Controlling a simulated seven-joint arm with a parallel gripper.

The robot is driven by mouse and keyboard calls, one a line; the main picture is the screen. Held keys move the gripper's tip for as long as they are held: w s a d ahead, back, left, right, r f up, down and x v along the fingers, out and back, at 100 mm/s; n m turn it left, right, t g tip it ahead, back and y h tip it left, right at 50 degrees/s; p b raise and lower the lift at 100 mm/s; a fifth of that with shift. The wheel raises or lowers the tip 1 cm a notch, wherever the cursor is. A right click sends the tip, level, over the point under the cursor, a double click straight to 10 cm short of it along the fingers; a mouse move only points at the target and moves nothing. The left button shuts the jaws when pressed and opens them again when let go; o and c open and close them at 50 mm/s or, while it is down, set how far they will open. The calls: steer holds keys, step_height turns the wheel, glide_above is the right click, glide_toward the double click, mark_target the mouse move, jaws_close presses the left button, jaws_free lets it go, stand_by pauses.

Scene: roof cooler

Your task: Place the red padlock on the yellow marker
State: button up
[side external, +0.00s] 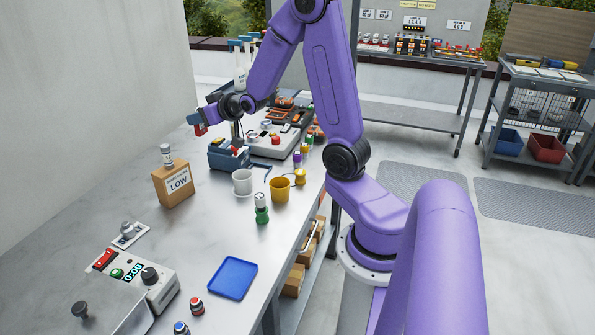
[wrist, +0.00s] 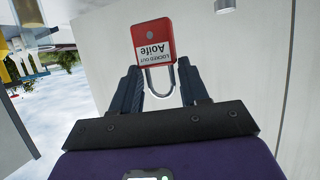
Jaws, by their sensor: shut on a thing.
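My gripper (side external: 196,119) is shut on the red padlock (side external: 201,131), high above the back of the bench near the wall. In the wrist view, the padlock (wrist: 153,42) has a white label reading "LOCKED OUT Aoife". Its silver shackle sits between the fingers of my gripper (wrist: 160,78), with the red body beyond the fingertips. I cannot single out the yellow marker with certainty. A yellow cup (side external: 280,190) and a small yellow item (side external: 300,177) stand near the bench's right edge.
A blue-grey box (side external: 228,156) and white cup (side external: 242,182) stand right of the gripper. A cardboard box marked "LOW" (side external: 173,185) is nearer. A green-based item (side external: 262,210), blue tray (side external: 233,278) and timer unit (side external: 140,280) are in front. Bare bench (side external: 205,225) lies between them.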

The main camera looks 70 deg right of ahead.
steer(key=s+d+r+m+g+h, duration=0.1)
steer(key=d+r+m+g+h, duration=0.2)
steer(key=d+m+h, duration=0.4)
steer(key=m+g+h, duration=0.2)
steer(key=m+g, duration=1.3)
steer(key=g, duration=0.3)
glide_above(297, 173)
steer(key=shift+f, duration=8.7)
steer(key=shift+f+y, duration=0.1)
steer(key=shift+y, duration=0.2)
steer(key=o, duration=1.1)
